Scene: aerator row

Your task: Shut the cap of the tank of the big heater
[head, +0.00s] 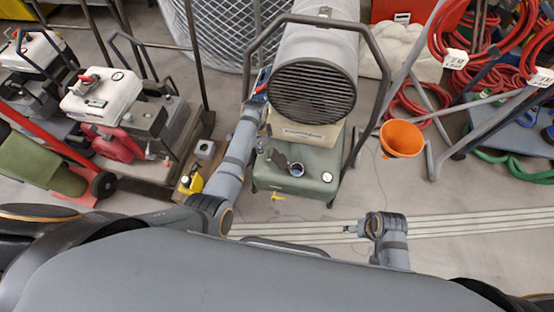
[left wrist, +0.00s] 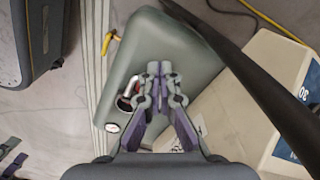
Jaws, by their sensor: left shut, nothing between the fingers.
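The big heater has a grey drum with a dark grille (head: 313,92) above a grey-green tank (head: 318,163). On the tank top is a round filler opening (head: 296,169), with what looks like its dark cap (head: 278,158) raised beside it.
A dark tubular frame (head: 375,95) surrounds the heater and crosses the left wrist view close to my gripper. A white gauge (head: 327,177) sits on the tank. An orange funnel (head: 401,138) stands right. Engine machines (head: 105,97) stand left. The floor in front is mostly clear.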

